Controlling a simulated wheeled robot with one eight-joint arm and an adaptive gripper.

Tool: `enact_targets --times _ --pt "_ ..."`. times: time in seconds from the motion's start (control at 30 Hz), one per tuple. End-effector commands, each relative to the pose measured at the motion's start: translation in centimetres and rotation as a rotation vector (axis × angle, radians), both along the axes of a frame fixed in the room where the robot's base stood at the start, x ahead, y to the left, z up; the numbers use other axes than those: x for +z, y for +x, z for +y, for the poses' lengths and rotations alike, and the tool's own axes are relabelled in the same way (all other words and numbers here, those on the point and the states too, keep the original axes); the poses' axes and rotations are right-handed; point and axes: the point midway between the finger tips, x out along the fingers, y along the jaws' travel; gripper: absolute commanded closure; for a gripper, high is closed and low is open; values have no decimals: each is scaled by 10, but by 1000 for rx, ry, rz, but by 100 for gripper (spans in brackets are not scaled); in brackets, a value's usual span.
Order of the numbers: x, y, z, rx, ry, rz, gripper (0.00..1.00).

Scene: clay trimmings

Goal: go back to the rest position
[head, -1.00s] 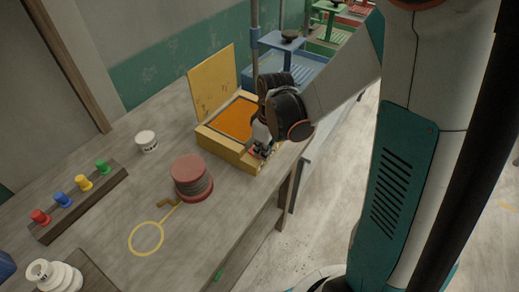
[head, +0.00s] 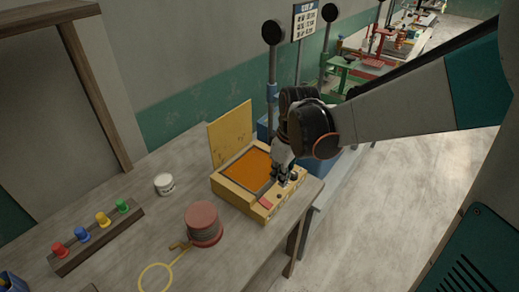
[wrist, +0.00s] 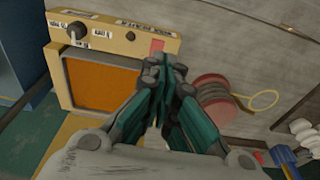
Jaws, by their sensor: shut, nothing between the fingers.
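My gripper (head: 285,178) is shut and empty. In the head view it is above the front right part of a yellow box (head: 232,192) with an orange inner panel (head: 247,171) and a raised yellow lid (head: 230,133). In the wrist view my gripper (wrist: 162,65) points toward the box's front strip (wrist: 120,35), which bears a dark knob (wrist: 77,30), labels and a red patch (wrist: 157,45). I cannot tell whether the fingertips touch the box.
A red-topped spool (head: 203,222) stands left of the box, near a yellow ring (head: 155,277). A white jar (head: 164,184) and a wooden rack (head: 70,262) with coloured pegs are further left. The table's right edge is close to the box; open floor (head: 400,200) lies beyond.

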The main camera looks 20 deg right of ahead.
Motion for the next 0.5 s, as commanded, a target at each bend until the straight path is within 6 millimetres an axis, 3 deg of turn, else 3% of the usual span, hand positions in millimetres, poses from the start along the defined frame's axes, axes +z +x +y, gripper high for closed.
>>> enact_targets --times 0.27,0.5 --pt "7 -8 1 -34 -1 -25 100" --pt "27 -39 4 -187 4 -135 100"
